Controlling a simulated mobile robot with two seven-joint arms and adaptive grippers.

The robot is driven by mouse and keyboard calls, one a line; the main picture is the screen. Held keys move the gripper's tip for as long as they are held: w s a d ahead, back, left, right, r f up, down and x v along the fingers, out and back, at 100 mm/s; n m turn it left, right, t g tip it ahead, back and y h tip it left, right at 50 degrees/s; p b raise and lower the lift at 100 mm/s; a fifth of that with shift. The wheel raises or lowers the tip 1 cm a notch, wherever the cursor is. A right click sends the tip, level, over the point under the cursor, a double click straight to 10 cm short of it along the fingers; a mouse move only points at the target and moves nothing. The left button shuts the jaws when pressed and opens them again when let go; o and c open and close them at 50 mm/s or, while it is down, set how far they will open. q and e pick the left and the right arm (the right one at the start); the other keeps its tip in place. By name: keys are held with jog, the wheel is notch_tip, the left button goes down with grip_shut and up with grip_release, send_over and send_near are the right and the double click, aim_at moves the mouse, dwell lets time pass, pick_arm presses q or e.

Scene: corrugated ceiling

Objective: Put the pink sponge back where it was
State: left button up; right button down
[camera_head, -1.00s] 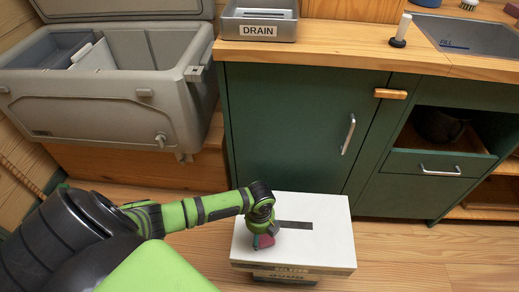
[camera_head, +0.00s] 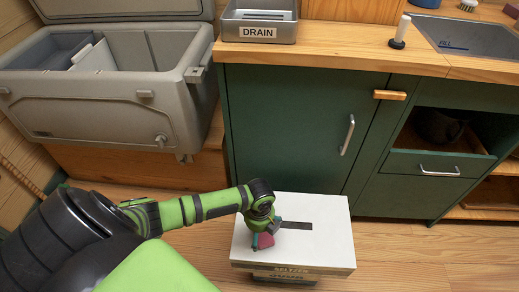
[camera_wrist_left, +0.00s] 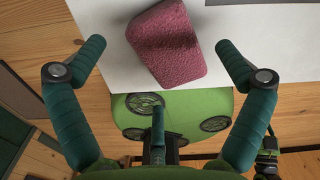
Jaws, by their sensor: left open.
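The pink sponge (camera_head: 265,241) lies on the white top of a box (camera_head: 327,226), near its front left edge. It also shows in the left wrist view (camera_wrist_left: 166,43), tilted between and beyond my fingers. My left gripper (camera_head: 259,232) is over the sponge and hides part of it in the head view. In the left wrist view my left gripper (camera_wrist_left: 160,55) is open, with a finger on each side of the sponge and gaps between. My right gripper is not in view.
A grey cooler (camera_head: 103,95) stands open at the left. A metal tray labelled DRAIN (camera_head: 258,33) sits on the wooden counter (camera_head: 330,48) above green cabinets (camera_head: 285,130). A sink (camera_head: 470,38) is at the right. Wooden floor (camera_head: 400,245) is clear right of the box.

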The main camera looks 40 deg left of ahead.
pick_arm(q)
notch_tip(320, 180, up, 10)
jog(key=p, duration=0.2)
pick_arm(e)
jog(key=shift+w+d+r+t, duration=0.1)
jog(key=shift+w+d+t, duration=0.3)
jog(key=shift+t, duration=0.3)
